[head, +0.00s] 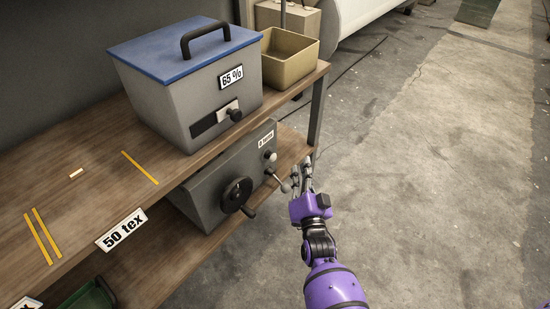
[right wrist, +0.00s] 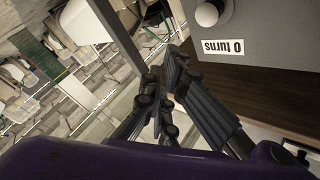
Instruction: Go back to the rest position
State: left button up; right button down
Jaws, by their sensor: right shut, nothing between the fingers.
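My right gripper (head: 303,178) is purple with grey fingers. It is shut and empty, in front of the bench's right end, beside the grey machine box (head: 222,178) on the lower shelf. In the head view its fingertips are close to the box's small lever knob (head: 285,187); I cannot tell whether they touch. The right wrist view shows the shut fingers (right wrist: 165,90) next to the box's side, with a "0 turns" label (right wrist: 223,47) and a round pale knob (right wrist: 207,14). My left gripper is not in view.
A grey box with a blue lid (head: 183,52) and a "65 %" label stands on the wooden bench (head: 95,160). A tan open bin (head: 290,58) stands behind it. A black handwheel (head: 237,195) sticks out from the lower box. The concrete floor (head: 440,170) at right is clear.

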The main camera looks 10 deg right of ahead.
dwell(0.7)
jog(key=s+a+f+n+g+y, duration=0.1)
jog(key=s+f+n+g, duration=0.4)
jog(key=s, duration=0.7)
jog(key=s+a+f+n+g+y, duration=0.1)
jog(key=s+f+n+g+y, duration=0.2)
jog(key=s+f, duration=0.6)
jog(key=s+f+n+g+h, duration=0.15)
jog(key=s+g, duration=0.35)
jog(key=s, duration=2.4)
pick_arm(q)
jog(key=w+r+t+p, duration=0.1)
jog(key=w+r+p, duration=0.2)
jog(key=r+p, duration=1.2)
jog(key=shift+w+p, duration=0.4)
jog(key=shift+p, duration=0.2)
pick_arm(e)
jog(key=w+r+t, duration=0.1)
jog(key=w+r, duration=0.2)
jog(key=r, duration=0.4)
jog(key=w+r+t, duration=0.1)
jog(key=w+r, duration=0.2)
jog(key=r, duration=0.5)
jog(key=shift+d+r, duration=0.15)
jog(key=shift+r, duration=0.15)
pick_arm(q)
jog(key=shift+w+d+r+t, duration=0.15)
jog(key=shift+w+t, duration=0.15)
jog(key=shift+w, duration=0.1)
